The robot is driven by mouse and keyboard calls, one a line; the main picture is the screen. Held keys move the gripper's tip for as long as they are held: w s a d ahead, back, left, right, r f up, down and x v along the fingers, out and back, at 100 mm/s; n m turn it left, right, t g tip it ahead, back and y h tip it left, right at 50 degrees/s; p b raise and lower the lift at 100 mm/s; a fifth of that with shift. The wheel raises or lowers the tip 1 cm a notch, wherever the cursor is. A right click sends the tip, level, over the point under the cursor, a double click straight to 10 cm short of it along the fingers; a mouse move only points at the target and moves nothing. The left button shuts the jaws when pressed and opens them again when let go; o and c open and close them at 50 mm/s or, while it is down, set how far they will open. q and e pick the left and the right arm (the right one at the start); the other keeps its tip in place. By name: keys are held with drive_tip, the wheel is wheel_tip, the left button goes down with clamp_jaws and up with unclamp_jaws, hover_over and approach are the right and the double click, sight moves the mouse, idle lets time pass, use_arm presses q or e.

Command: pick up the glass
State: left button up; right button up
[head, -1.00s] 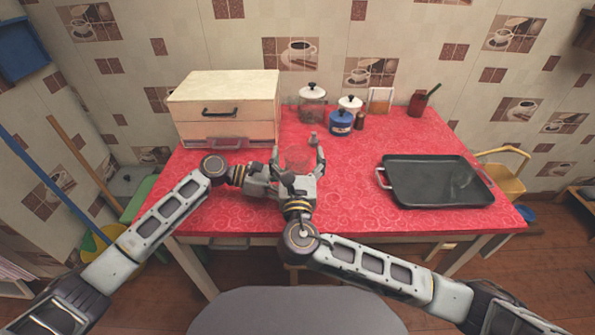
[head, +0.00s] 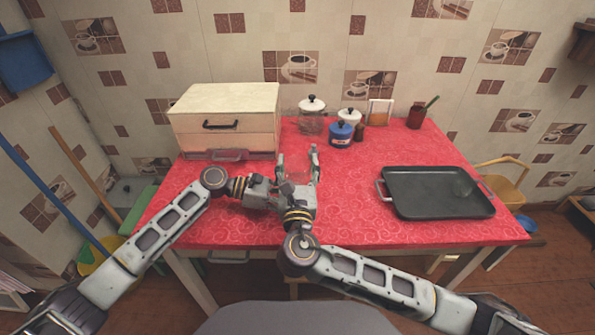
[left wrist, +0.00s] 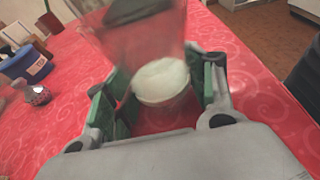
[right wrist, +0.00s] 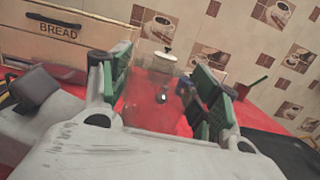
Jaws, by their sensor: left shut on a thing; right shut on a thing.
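The clear glass (head: 297,176) is hard to see between my two grippers in the head view. In the left wrist view the glass (left wrist: 140,40) is see-through, with a pale round end between the fingers. My right gripper (head: 298,166) is shut around the glass, fingers pointing away from me; in the right wrist view the glass (right wrist: 148,100) shows faintly between green pads. My left gripper (head: 276,186) comes in from the left, also shut on the glass. The head view does not show clearly whether the glass is clear of the table.
The red table (head: 340,220) has free room in front and centre. A black tray (head: 415,200) with a clear object on it lies right. A bread box (head: 225,105) stands back left. Jars, including a blue one (head: 341,134), stand at the back. A small shaker (right wrist: 162,98) shows beyond the glass.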

wheel_tip(320, 180, up, 9)
drive_tip(key=shift+r, duration=0.15)
idle(0.4)
use_arm(q)
drive_tip(key=o, duration=0.9)
drive_tip(key=shift+c, duration=0.2)
drive_tip(key=shift+a, duration=0.1)
drive_tip(key=shift+v, duration=5.95)
drive_tip(key=shift+r, duration=0.1)
use_arm(e)
drive_tip(key=shift+r, duration=0.1)
use_arm(q)
wheel_tip(320, 180, up, 9)
drive_tip(key=p, duration=0.9)
use_arm(e)
wheel_tip(320, 180, up, 9)
